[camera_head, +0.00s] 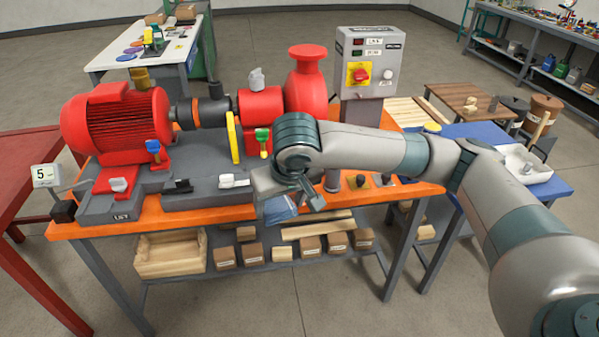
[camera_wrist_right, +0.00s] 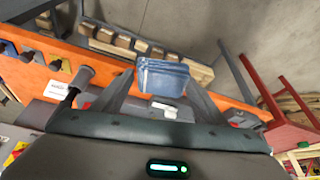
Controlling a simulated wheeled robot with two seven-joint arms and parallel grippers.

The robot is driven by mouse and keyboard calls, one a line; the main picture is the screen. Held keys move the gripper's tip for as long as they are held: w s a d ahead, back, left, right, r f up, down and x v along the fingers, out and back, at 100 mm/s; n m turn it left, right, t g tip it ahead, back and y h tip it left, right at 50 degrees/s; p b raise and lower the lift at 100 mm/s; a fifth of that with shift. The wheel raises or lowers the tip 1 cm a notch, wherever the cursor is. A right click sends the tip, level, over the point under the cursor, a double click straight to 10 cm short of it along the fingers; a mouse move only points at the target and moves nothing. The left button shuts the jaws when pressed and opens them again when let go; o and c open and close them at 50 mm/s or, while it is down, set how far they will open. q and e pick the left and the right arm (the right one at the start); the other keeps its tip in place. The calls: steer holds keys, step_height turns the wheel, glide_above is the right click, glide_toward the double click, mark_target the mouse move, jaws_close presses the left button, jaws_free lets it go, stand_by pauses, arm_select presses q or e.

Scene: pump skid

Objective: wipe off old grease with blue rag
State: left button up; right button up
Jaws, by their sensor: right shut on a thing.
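My right gripper (camera_head: 297,199) is at the front edge of the orange bench, right of the middle. It is shut on the folded blue rag (camera_head: 279,208), which hangs just in front of the bench edge. The rag also shows between the fingers in the right wrist view (camera_wrist_right: 161,78). The red pump (camera_head: 307,85) and red motor (camera_head: 118,118) sit on a grey base behind the gripper. I cannot make out any old grease; the arm hides part of the pump side. My left gripper is not in view.
The orange bench top (camera_head: 240,213) has a narrow clear strip along its front. A control box (camera_head: 368,62) stands at its back right. Wooden blocks and a wooden crate (camera_head: 170,257) lie on the shelf below. A blue table (camera_head: 555,188) stands at right, a red table (camera_head: 22,190) at left.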

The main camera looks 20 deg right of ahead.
steer(key=w+d+r+m+p, duration=0.1)
steer(key=w+p, duration=0.4)
steer(key=w, duration=0.2)
steer(key=w+d+f+m+h+p, duration=0.1)
steer(key=w+d+f+p, duration=0.7)
steer(key=d+f+p, duration=0.1)
steer(key=shift+w+d+m+p, duration=0.35)
steer(key=shift+d+p, duration=0.35)
steer(key=shift+d, duration=0.45)
steer(key=shift+s, duration=0.1)
